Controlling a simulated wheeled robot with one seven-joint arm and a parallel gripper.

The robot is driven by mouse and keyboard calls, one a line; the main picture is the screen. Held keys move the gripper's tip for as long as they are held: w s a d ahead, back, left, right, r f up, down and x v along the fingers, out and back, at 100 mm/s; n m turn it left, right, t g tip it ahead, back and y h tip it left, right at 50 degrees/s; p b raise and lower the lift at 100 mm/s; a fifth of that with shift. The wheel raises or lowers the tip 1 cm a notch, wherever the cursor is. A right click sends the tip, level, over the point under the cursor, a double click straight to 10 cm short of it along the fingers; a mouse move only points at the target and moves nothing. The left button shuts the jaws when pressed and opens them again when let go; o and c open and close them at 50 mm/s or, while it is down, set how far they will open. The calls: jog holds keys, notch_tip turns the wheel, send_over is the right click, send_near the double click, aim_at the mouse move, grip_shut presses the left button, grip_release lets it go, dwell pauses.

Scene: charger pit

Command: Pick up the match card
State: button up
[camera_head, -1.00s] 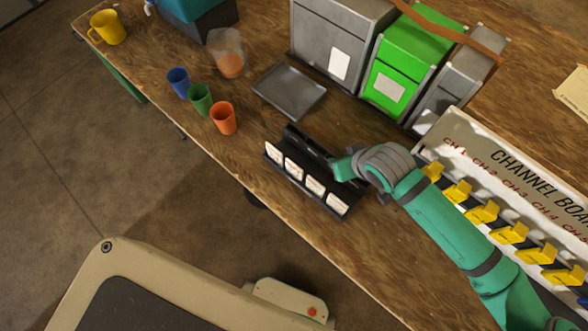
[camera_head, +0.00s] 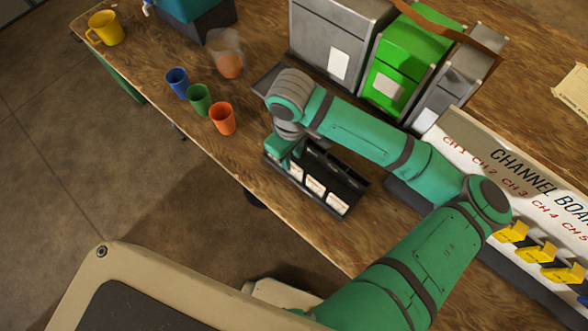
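Several white cards stand in a black card rack on the wooden bench; the rack (camera_head: 348,187) runs diagonally near the bench's front edge. Three cards show clearly: the left one (camera_head: 296,171), the middle one (camera_head: 315,186) and the right one (camera_head: 337,204). Their print is too small to read, so I cannot tell which is the match card. My gripper (camera_head: 277,163) is at the rack's left end, over the place of the leftmost card, which it hides. Its fingertips are too small and covered to show whether they are open or shut.
Blue (camera_head: 177,83), green (camera_head: 199,99) and orange (camera_head: 222,118) cups stand left of my arm. A grey tray (camera_head: 266,80) is partly behind my wrist. Grey and green boxes (camera_head: 393,68) stand behind. The channel board (camera_head: 470,135) with yellow switches is at right.

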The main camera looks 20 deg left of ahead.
aim_at(294, 165)
jog(key=shift+d+f, duration=0.2)
jog(key=shift+f, duration=1.7)
jog(key=shift+d+f, duration=0.15)
jog(key=shift+f, duration=1.75)
grip_shut()
